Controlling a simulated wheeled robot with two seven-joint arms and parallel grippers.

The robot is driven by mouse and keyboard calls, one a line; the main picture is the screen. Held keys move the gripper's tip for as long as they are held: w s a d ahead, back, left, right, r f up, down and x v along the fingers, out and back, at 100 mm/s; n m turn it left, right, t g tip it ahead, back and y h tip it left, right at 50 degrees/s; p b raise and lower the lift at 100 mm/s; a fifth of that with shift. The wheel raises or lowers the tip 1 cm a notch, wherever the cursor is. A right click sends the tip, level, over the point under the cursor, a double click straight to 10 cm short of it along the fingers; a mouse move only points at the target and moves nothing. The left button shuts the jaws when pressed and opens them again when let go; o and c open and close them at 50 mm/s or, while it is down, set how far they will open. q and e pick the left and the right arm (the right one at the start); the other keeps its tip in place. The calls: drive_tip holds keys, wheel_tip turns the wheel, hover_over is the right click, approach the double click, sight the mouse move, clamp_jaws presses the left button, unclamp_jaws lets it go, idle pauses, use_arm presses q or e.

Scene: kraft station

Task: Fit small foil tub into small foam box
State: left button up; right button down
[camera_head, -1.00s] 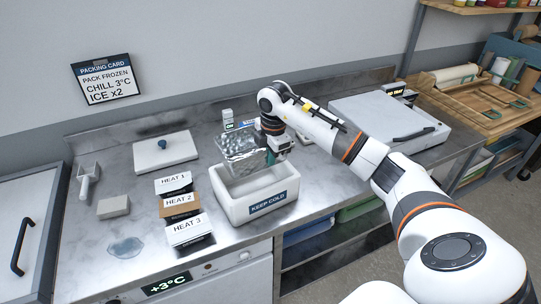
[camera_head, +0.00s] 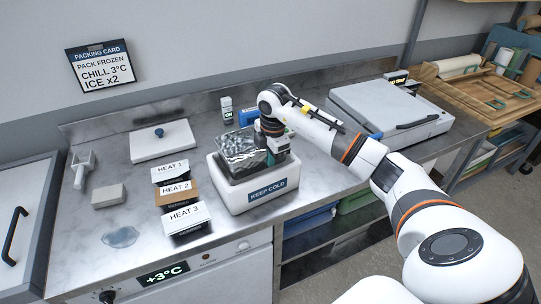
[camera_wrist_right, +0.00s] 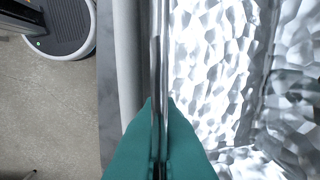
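The small foil tub (camera_head: 239,149) is silver and crinkled. In the head view it is at the mouth of the white foam box (camera_head: 231,203) labelled KEEP COLD, its lower part inside the walls. My right gripper (camera_head: 277,156) is at the tub's right side, over the box's right part. In the right wrist view the teal fingertips (camera_wrist_right: 160,120) are closed on the tub's thin rim, with the crinkled foil (camera_wrist_right: 225,70) to the right. Whether the tub touches the box floor is hidden. My left gripper is out of view.
Several boxes marked HEAT (camera_head: 185,217) stand left of the foam box. A white lid (camera_head: 161,143) with a blue knob lies behind them. A scoop (camera_head: 81,168), a grey block (camera_head: 107,195) and a clear gel-like patch (camera_head: 121,237) are farther left. A flat white appliance (camera_head: 385,110) stands right.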

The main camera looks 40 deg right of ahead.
drive_tip(key=shift+f, duration=0.35)
drive_tip(key=shift+f+b, duration=0.7)
drive_tip(key=shift+f, duration=0.2)
idle(0.3)
drive_tip(key=c, duration=1.2)
unclamp_jaws()
drive_tip(key=shift+o, duration=0.2)
drive_tip(key=shift+r, duration=0.1)
drive_tip(key=shift+r+p, duration=3.4)
drive_tip(key=shift+r, duration=1.05)
